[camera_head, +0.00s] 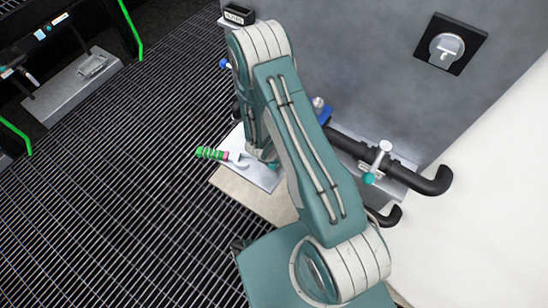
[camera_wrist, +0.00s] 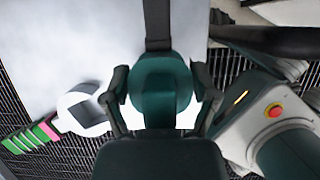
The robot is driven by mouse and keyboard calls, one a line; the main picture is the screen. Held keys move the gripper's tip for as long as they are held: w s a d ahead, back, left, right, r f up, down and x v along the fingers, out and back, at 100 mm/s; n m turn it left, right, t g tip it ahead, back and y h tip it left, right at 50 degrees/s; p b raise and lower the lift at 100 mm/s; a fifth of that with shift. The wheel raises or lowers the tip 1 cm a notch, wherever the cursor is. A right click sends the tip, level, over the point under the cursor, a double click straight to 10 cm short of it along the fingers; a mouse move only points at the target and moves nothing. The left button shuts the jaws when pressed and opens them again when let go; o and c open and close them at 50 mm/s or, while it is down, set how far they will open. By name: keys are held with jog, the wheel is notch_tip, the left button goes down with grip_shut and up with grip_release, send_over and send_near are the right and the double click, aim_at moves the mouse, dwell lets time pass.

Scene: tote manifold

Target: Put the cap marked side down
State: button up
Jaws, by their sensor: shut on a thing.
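My gripper (camera_wrist: 162,100) has a finger on each side of a round dark teal piece, which I take to be the cap (camera_wrist: 160,82), and is shut on it. A black strip runs up from the cap in the wrist view. I see no clear mark on the cap, so I cannot tell which side is down. In the head view my arm hides most of the gripper and the cap, low over a pale plate (camera_head: 258,178). In the wrist view the plate (camera_wrist: 55,50) lies behind the cap; I cannot tell whether they touch.
A white wrench with a green and pink striped handle (camera_head: 212,153) lies left of my gripper, its head over the plate. Black pipes with a white-handled valve (camera_head: 380,155) stand to the right by a grey wall (camera_head: 370,70). Open grating (camera_head: 120,200) lies to the left.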

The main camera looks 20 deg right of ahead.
jog(key=shift+f, duration=0.75)
jog(key=o, duration=1.1)
jog(key=shift+f, duration=0.1)
